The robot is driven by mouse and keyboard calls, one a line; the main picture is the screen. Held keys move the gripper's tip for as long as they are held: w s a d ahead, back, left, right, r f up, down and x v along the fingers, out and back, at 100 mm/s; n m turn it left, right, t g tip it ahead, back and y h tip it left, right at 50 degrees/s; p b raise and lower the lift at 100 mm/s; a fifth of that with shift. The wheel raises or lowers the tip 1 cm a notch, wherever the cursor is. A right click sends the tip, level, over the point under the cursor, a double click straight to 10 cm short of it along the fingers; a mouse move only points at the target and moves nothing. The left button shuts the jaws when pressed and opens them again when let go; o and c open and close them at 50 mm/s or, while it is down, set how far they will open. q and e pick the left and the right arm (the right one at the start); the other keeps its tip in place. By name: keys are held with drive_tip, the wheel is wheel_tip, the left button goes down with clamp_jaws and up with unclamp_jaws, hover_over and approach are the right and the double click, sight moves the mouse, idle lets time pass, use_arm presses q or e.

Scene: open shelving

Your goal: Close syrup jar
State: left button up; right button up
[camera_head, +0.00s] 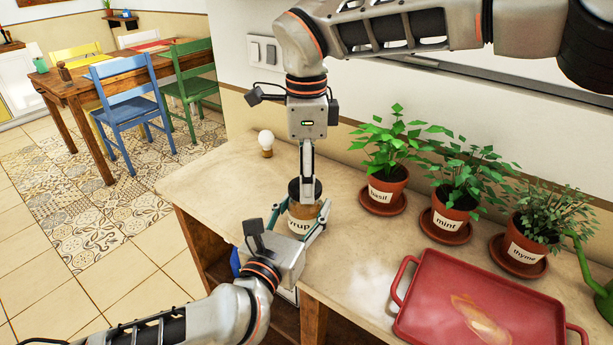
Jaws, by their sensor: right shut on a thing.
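The syrup jar (302,222) stands upright on the counter, with amber contents and a pale label partly reading "yrup". Its black lid (294,191) is at the top of the jar. My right gripper (308,196) comes down from above and is shut on the lid; one finger covers part of it. My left gripper (301,222) comes in from the lower left, with its fingers on both sides of the jar. I cannot tell whether they press on it. The lower part of the jar is partly hidden by the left gripper.
Potted basil (387,190), mint (452,215) and thyme (524,247) stand on the right. A red tray (435,290) lies at the front right. The counter left of the jar is clear.

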drive_tip(key=shift+f, duration=0.5)
